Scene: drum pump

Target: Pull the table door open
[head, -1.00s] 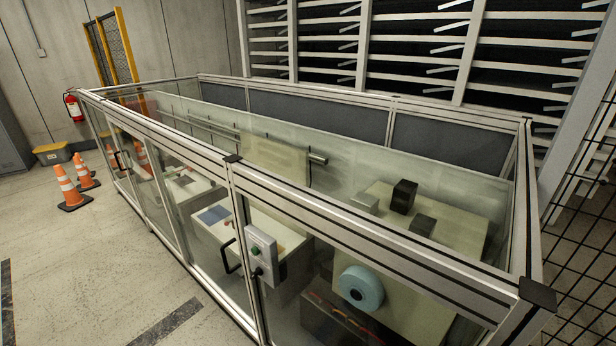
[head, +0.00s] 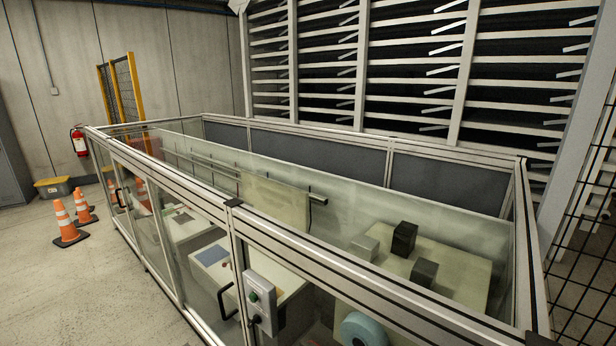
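A long glass enclosure with a silver aluminium frame (head: 330,262) fills the middle and right of the head view. Its front side has glass door panels. A black door handle (head: 226,302) sits on the near panel, just left of a grey switch box (head: 261,301) with a green button. Another black handle (head: 120,197) sits on a panel farther along. The doors look closed. Neither of my grippers is in the picture.
Two orange cones (head: 66,222) stand on the floor left of the enclosure, near a yellow-grey bin (head: 53,188) and a red extinguisher (head: 79,141). A black mesh fence (head: 588,240) is at the right. The floor (head: 80,290) at front left is clear.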

